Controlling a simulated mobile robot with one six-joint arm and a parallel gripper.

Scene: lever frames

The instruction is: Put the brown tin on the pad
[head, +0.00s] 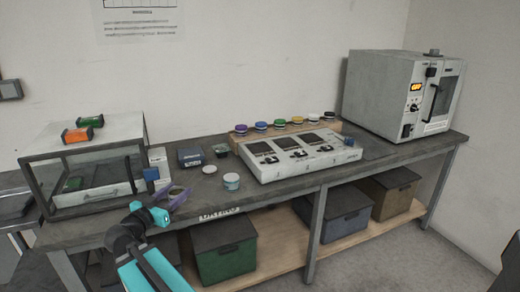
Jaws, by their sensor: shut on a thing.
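My gripper (178,196) is over the front left edge of the bench, beside a white round tub. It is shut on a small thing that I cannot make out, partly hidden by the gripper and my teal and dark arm. I cannot pick out a brown tin for certain. A row of small round tins with coloured lids (279,124) stands on a wooden rack (289,130) at the back. Which pad is meant cannot be told.
A glass-fronted case (85,165) stands at the left with an orange-and-green object (82,130) on top. A white tub (231,181), a white lid (209,169) and a dark blue box (191,157) are near my gripper. A large oven (400,92) fills the right end.

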